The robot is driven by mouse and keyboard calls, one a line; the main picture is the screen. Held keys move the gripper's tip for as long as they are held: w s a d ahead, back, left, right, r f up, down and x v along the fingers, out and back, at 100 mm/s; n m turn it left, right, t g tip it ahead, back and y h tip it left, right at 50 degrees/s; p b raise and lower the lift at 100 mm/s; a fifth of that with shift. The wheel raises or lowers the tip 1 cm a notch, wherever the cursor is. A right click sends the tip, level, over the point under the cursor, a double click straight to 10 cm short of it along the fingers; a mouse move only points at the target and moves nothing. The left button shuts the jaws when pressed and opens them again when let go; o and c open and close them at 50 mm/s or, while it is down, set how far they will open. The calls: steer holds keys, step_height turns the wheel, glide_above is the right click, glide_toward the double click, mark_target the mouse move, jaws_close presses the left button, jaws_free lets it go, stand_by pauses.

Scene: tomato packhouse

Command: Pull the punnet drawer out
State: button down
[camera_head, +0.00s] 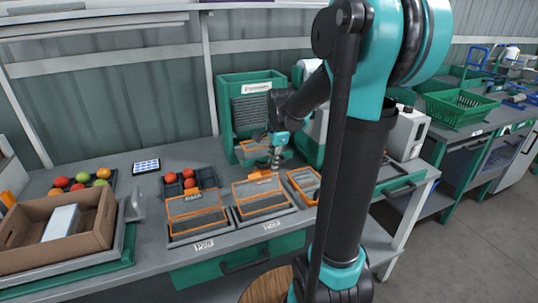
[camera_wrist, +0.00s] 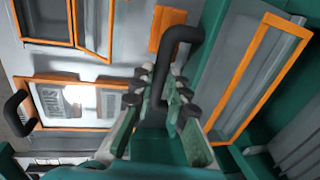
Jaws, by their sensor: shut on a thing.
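The green punnet cabinet (camera_head: 226,110) stands at the back of the bench, with a label above a grey slatted front. An orange-rimmed clear punnet (camera_head: 250,148) shows low at its front; in the wrist view an orange-rimmed punnet (camera_wrist: 262,70) lies between green walls at the right. My gripper (camera_head: 278,150) is in front of the cabinet. In the wrist view its fingers (camera_wrist: 160,105) are closed around a black bent handle (camera_wrist: 183,34). How far out the drawer stands is hard to tell, as my arm hides part of the cabinet.
Orange-rimmed punnets (camera_head: 197,215) stand in grey trays along the bench front. Tomatoes lie in a dark tray (camera_head: 208,176). A cardboard box (camera_head: 104,222) is at left. A green under-bench drawer (camera_head: 200,278) has a black handle. A white machine (camera_head: 408,135) stands right of my arm.

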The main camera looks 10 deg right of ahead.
steer(key=shift+s, duration=0.35)
steer(key=c, duration=1.8)
jaws_free()
steer(key=shift+o, duration=0.2)
steer(key=shift+r, duration=0.1)
step_height(320, 180, up, 12)
steer(key=s, duration=0.2)
steer(key=shift+d+f, duration=0.2)
steer(key=shift+d, duration=0.05)
steer(key=shift+s, duration=0.15)
